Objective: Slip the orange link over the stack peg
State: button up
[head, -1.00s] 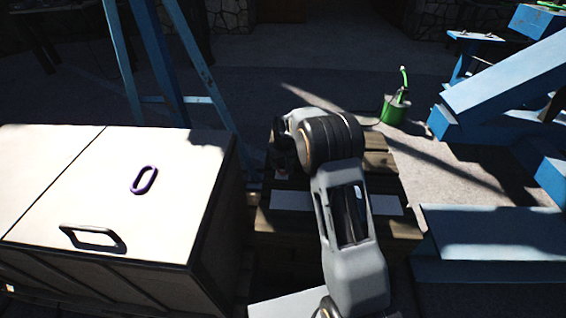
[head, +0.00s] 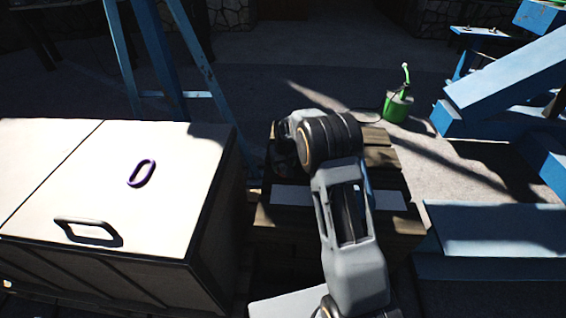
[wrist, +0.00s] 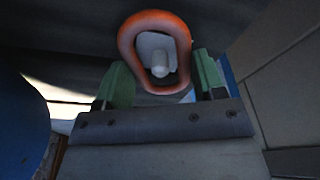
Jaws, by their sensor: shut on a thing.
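The orange link (wrist: 153,20) is a rounded oval ring in the wrist view, held at the fingertips of my gripper (wrist: 163,78). The green fingers stand on either side of the link's near end. A pale stack peg (wrist: 160,64) with a light plate behind it shows through the link's opening. I cannot tell whether the link is around the peg or only in line with it. In the head view my arm hides the gripper, the orange link and the peg.
A purple link (head: 142,173) lies on the white box (head: 60,180) at left, near its black handle (head: 88,232). A wooden crate (head: 390,157) stands under my arm. A green can (head: 398,106) and blue beams (head: 510,85) are at right.

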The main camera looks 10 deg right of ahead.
jog(key=shift+f, duration=0.45)
dwell(0.6)
jog(key=o, duration=1.2)
jog(key=shift+c, duration=0.2)
jog(key=shift+r, duration=0.1)
notch_tip(320, 180, up, 13)
jog(key=s+p, duration=0.2)
jog(key=p, duration=0.1)
jog(key=s+r+g+p, duration=0.1)
jog(key=s+p, duration=0.1)
jog(key=s, duration=0.5)
jog(key=s+r+t+p, duration=0.1)
jog(key=s+r+p, duration=0.8)
jog(key=s+r, duration=0.2)
jog(key=s+r+m+t+p, duration=0.1)
jog(key=s+r+p, duration=0.7)
jog(key=r, duration=0.8)
jog(key=s, duration=0.2)
jog(key=shift+s+r+t+p, duration=0.3)
jog(key=shift+s+t+p, duration=0.1)
